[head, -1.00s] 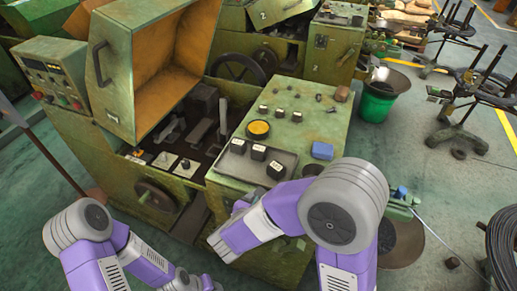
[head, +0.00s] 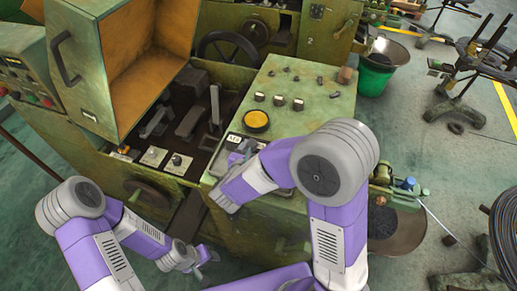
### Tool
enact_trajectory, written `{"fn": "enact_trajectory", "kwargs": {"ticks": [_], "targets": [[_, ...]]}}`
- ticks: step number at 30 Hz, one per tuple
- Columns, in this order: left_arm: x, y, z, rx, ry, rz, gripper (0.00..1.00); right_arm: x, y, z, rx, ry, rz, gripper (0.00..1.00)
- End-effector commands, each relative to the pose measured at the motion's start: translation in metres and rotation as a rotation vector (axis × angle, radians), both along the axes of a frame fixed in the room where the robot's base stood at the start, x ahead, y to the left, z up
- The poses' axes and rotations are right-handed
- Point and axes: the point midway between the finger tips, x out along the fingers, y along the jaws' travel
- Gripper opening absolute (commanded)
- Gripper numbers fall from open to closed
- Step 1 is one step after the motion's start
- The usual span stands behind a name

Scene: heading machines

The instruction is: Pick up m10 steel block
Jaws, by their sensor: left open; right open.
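Small dark steel blocks with pale labels stand on a tray on the green machine's top. One labelled block (head: 233,139) shows at the tray's back left. The label is too small to read, so I cannot tell which block is the m10. My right gripper (head: 243,152) is open over the tray, close to the blocks. Its forearm and wrist hide most of the tray and the other blocks. I cannot tell whether it touches a block. My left gripper (head: 207,258) is open and low in front of the machine, well away from the tray.
The green machine (head: 300,95) has a yellow round button (head: 256,121) and several black knobs behind the tray. An open-lidded machine part (head: 90,70) rises at the left.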

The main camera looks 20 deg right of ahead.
Motion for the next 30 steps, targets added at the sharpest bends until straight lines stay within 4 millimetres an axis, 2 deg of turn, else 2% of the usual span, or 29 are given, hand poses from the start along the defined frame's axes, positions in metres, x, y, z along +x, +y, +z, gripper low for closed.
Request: {"fn": "enact_trajectory", "kwargs": {"ticks": [4,11,14,24,30], "targets": [[0.0002,0.0000,-0.0020,0.000,-0.001,0.000,0.43,0.0117,-0.0082,-0.0066,0.000,0.000,-0.001,0.66],[0.0002,0.0000,-0.0018,0.000,-0.001,0.000,0.43,0.0133,-0.0090,-0.0068,0.000,0.001,0.000,0.66],[0.0002,0.0000,-0.0018,0.000,-0.001,0.000,0.43,0.0132,-0.0089,-0.0068,0.001,0.001,0.000,0.54],[0.0002,-0.0001,-0.0018,0.000,-0.001,0.000,0.43,0.0130,-0.0088,-0.0066,0.000,0.000,0.000,0.02],[0.0002,0.0000,-0.0017,0.000,-0.001,0.000,0.43,0.0135,-0.0085,-0.0051,0.000,-0.004,0.000,0.01]]}}
